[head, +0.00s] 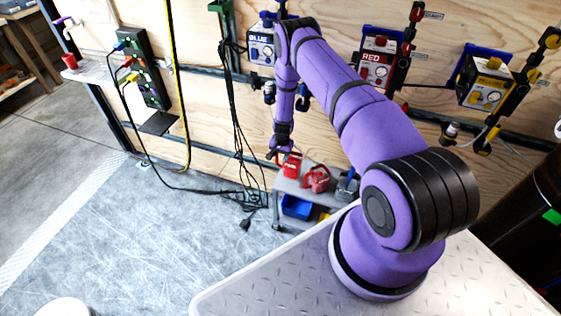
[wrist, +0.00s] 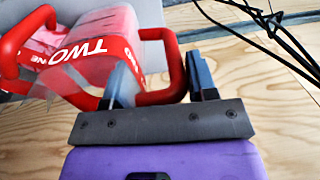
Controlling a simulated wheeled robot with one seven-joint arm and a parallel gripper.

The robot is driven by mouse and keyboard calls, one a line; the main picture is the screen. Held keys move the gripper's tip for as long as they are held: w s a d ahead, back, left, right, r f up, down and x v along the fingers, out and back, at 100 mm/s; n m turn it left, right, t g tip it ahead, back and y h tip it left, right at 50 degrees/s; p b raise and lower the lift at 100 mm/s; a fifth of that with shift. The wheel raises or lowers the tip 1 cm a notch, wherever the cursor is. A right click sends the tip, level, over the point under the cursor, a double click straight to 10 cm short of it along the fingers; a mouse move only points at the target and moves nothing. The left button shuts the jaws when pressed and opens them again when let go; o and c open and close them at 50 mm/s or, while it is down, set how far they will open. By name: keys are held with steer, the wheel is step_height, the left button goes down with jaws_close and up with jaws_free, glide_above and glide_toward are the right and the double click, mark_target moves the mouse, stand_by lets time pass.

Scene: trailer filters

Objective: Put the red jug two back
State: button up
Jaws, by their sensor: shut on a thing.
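The red jug two (wrist: 100,52), with white "TWO" lettering on a red band, is in the upper left of the wrist view. My gripper (wrist: 160,80) is shut on its red handle, which passes between the fingers. In the head view my gripper (head: 282,154) is at the left end of a small grey cart, with the held red jug (head: 292,165) right beside it. I cannot tell whether this jug touches the cart top. A second red jug (head: 316,179) stands on the cart to its right. Smaller lettering, "ONE", also shows at the wrist view's left.
The grey cart (head: 287,188) stands by the plywood wall, with a dark grey can (head: 347,187) on top and a blue bin (head: 297,206) below. Black cables (head: 233,120) hang left of the arm. The floor (head: 170,240) at left is mostly clear.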

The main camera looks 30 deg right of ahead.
steer(key=shift+w+d+f, duration=0.1)
steer(key=shift+w+f, duration=0.05)
steer(key=shift+f, duration=2.2)
steer(key=o, duration=1.4)
